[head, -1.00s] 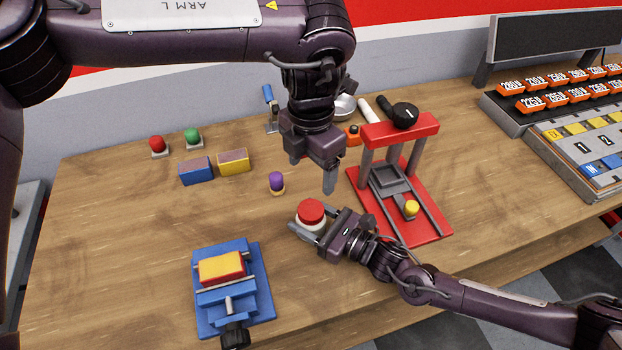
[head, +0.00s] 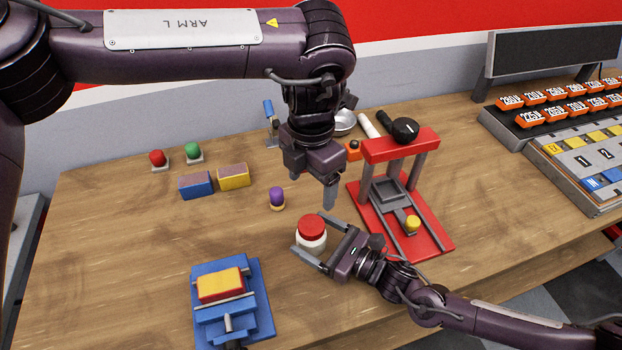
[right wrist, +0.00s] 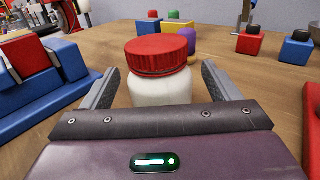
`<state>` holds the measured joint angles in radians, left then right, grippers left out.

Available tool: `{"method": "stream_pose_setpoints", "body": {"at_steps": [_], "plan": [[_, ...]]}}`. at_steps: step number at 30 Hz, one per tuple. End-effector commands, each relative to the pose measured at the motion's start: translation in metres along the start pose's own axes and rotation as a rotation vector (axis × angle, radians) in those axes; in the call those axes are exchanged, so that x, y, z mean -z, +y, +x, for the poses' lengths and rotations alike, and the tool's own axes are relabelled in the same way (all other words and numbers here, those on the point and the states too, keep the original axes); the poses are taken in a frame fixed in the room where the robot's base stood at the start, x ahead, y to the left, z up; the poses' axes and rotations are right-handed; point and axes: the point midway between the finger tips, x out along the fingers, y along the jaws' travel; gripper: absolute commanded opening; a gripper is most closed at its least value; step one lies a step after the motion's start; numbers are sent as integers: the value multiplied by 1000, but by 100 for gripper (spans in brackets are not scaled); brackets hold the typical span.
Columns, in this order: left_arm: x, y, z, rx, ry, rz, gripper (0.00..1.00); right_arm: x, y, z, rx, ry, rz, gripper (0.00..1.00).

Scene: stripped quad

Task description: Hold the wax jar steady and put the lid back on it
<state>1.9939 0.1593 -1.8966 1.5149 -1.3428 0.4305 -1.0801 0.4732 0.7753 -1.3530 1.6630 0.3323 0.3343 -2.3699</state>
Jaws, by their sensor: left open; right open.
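The wax jar (head: 312,241) is white and stands upright on the table. Its red lid (head: 312,226) sits on top of it. In the right wrist view the jar (right wrist: 160,88) and the ribbed lid (right wrist: 157,54) stand between the fingers, with a gap on each side. My right gripper (head: 306,240) is open around the jar's near side, low at the table. My left gripper (head: 318,190) is open and empty, pointing down above and slightly behind the jar, apart from the lid.
A red press (head: 425,240) stands right of the jar. A blue vise (head: 262,305) holding a yellow and red block is at front left. A purple-topped peg (head: 277,199) stands behind the jar. Blue (head: 195,187) and yellow (head: 234,177) blocks lie further back. The table left of the jar is clear.

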Motion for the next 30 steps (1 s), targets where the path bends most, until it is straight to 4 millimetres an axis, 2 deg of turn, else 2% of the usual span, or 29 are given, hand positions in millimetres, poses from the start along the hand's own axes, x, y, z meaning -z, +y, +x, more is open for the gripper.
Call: {"method": "stream_pose_setpoints", "body": {"at_steps": [1, 6, 12, 30], "plan": [[0, 0, 5, 0, 0, 0, 74, 4, 0, -11, 1, 4, 0, 83], [0, 0, 13, 0, 0, 0, 74, 4, 0, -40, -1, 4, 1, 83], [0, 0, 18, 0, 0, 0, 74, 1, 0, -59, 0, 0, 1, 83], [0, 0, 17, 0, 0, 0, 74, 0, 0, -61, 0, 0, 0, 83]]}}
